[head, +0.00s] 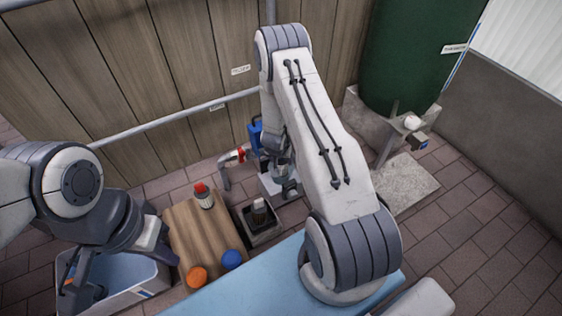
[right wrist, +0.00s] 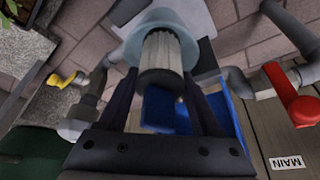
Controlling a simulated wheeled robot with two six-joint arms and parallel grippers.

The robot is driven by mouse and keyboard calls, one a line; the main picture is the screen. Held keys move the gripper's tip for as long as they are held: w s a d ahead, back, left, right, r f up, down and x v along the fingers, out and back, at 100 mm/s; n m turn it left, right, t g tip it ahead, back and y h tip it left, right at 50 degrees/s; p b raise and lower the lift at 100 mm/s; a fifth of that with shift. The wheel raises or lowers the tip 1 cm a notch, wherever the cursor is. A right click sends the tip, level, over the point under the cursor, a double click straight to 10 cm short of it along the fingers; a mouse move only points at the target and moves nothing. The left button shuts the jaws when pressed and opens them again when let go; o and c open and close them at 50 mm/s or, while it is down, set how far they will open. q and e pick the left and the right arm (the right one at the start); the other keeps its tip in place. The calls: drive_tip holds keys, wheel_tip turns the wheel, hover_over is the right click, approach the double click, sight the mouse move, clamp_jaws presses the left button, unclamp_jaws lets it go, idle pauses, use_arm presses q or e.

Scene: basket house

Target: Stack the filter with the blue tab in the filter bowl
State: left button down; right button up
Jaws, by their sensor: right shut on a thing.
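My right gripper (right wrist: 162,90) is shut on the filter (right wrist: 160,52), a pale ribbed cylinder with a dark end cap. Its blue tab (right wrist: 160,106) lies between the fingers. The ribbed part is within the outline of the translucent blue filter bowl (right wrist: 188,28); whether it is seated cannot be told. In the head view my right gripper (head: 283,182) is at the bowl, and my arm partly hides both. A filter with a red tab (head: 204,196) stands upright on the wooden board (head: 192,236). My left gripper (head: 118,270) looks open and empty over the bin.
An orange ball (head: 197,277) and a blue ball (head: 231,260) are at the board's front edge. A dark square basin (head: 262,235) holds another pale-topped object. A pipe with a red-handled valve (head: 232,158) is left of the bowl. The pale blue bin (head: 140,277) is at lower left.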

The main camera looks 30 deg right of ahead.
drive_tip(key=shift+f, duration=0.5)
drive_tip(key=shift+f+b, duration=0.1)
drive_tip(key=shift+b, duration=0.2)
drive_tip(key=o, duration=1.4)
